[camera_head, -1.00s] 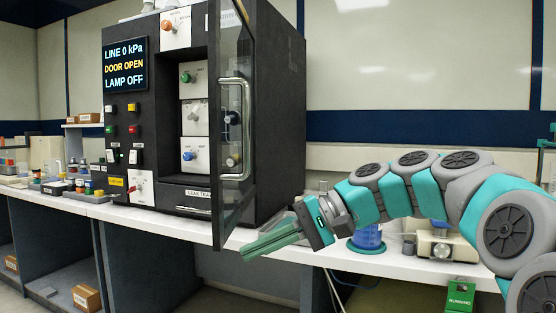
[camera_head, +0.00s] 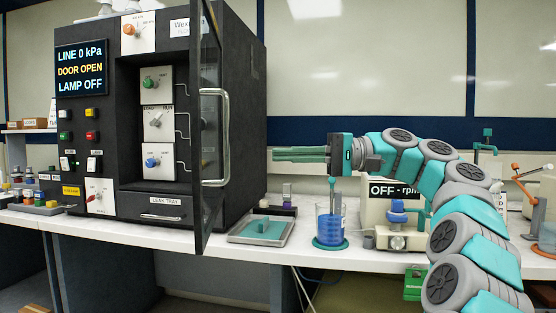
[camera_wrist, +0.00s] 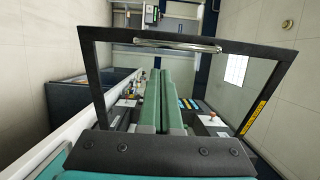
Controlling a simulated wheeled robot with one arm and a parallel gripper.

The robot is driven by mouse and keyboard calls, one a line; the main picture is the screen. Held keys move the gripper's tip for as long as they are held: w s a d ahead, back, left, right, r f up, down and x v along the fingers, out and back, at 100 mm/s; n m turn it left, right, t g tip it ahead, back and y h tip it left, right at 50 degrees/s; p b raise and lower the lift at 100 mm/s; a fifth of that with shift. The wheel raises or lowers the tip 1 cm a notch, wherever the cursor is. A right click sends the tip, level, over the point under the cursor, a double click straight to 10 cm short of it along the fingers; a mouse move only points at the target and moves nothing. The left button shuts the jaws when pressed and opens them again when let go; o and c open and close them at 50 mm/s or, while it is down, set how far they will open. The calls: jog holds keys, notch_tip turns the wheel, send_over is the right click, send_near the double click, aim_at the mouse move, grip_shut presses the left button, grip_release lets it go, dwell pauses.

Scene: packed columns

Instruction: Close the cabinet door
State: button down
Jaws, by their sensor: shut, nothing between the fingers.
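The black cabinet (camera_head: 245,120) stands on the bench at the left, and its display reads DOOR OPEN. Its glass door (camera_head: 206,60) with a dark frame and a silver handle (camera_head: 214,138) stands swung open toward the camera, seen almost edge-on. In the wrist view the door frame (camera_wrist: 100,85) spans the picture with its handle (camera_wrist: 176,45) near the top. My gripper (camera_head: 276,154) is shut and empty, level, pointing left, to the right of the door at about handle height. A gap shows between fingertips and door in the head view. In the wrist view the green fingers (camera_wrist: 165,90) point toward the door.
A tray with a teal pad (camera_head: 262,229), a beaker of blue liquid (camera_head: 330,226) and a device marked OFF (camera_head: 393,190) stand on the bench below and right of my gripper. The space between gripper and door looks clear.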

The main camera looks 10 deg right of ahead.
aim_at(202, 156)
jog(key=a+b, duration=0.1)
jog(key=a, duration=0.5)
jog(key=a+b, duration=0.1)
jog(key=a, duration=0.5)
jog(key=shift+w+a, duration=0.2)
jog(key=shift+a, duration=0.1)
jog(key=shift+a, duration=0.1)
